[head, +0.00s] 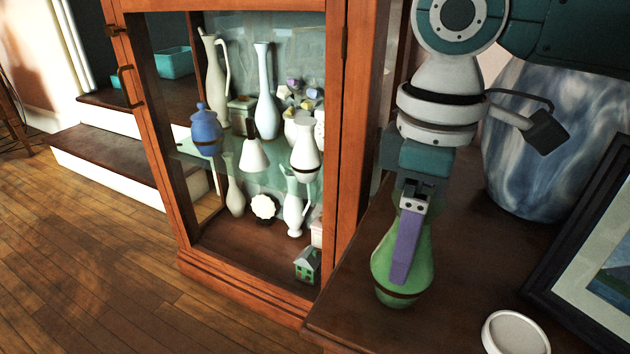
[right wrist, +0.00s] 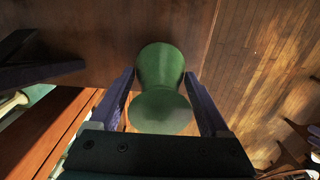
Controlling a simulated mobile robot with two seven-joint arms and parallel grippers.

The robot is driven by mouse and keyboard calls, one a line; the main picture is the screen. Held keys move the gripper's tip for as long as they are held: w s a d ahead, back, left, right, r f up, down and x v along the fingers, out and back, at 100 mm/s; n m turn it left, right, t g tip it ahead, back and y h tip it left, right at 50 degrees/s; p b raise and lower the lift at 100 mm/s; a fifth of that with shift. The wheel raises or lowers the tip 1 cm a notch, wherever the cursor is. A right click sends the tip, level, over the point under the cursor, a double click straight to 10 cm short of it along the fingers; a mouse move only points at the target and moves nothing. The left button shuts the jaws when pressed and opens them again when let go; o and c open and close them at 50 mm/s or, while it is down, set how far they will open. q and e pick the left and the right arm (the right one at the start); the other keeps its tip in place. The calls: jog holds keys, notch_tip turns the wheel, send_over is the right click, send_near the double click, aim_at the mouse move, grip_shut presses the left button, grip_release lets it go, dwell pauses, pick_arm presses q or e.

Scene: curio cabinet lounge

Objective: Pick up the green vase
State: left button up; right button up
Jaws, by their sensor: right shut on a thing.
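The green vase (head: 384,262) is upright at the near left part of the brown table, with a dark band near its base. My right gripper (head: 405,270) comes down from above and is shut on the vase. One purple finger lies across the front of the vase and hides part of it. In the right wrist view the vase (right wrist: 162,85) sits between the two purple fingers (right wrist: 160,92). I cannot tell whether its base touches the table. My left gripper is not in view.
A wooden glass cabinet (head: 342,150) with several vases and ornaments stands left of the brown table (head: 440,290). A large blue and white vase (head: 530,150), a dark picture frame (head: 570,260) and a white round dish (head: 514,333) are to the right. Steps (head: 100,150) are at far left.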

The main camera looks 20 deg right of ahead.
notch_tip(320, 180, up, 19)
jog(key=p, duration=0.8)
jog(key=shift+r, duration=0.2)
jog(key=o, duration=1.1)
jog(key=c, duration=1.1)
grip_shut()
jog(key=shift+f, duration=0.15)
